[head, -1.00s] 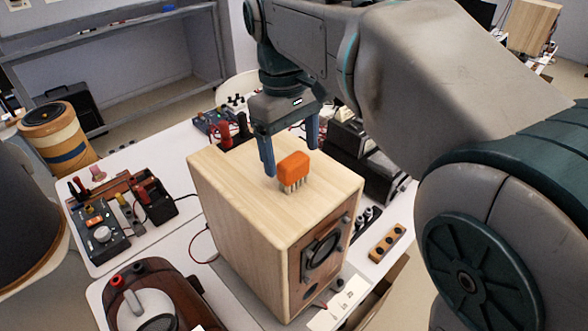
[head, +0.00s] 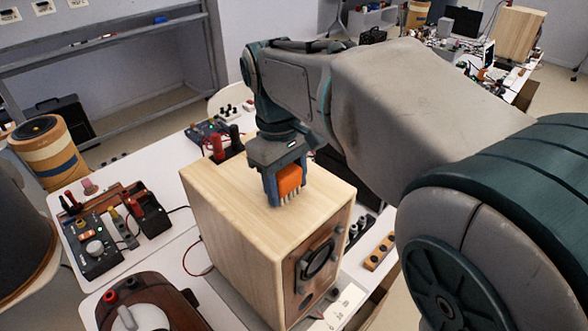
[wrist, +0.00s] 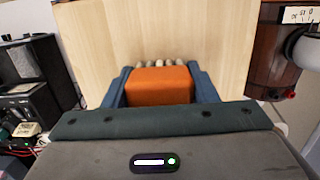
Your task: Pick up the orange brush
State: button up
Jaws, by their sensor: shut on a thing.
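The orange brush (head: 289,181) is a small orange block with pale bristle tufts pointing down. It is on top of the wooden speaker box (head: 225,205), near the middle of its top face. My gripper (head: 284,190) is shut on the brush, with one blue finger on each side of it. In the wrist view the brush (wrist: 160,86) sits between both blue fingers, with its bristle tips showing beyond it. I cannot tell whether the bristles touch the speaker top or hang just above it.
Red and black posts (head: 217,147) stand behind the speaker's far edge. A dark device with knobs (head: 92,246) and a brown device with a round dial (head: 150,312) lie on the white table to the left. A wooden block with dark buttons (head: 379,251) lies to the right.

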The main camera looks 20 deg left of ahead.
aim_at(288, 171)
jog(key=shift+r, duration=0.65)
notch_tip(288, 171, up, 3)
jog(key=shift+w+f, duration=0.1)
jog(key=s+r+b, duration=0.2)
jog(key=s+r, duration=0.5)
jog(key=s, duration=0.5)
jog(key=shift+d, duration=0.15)
jog(key=o, duration=0.4)
jog(key=shift+w, duration=0.1)
jog(key=c, duration=0.3)
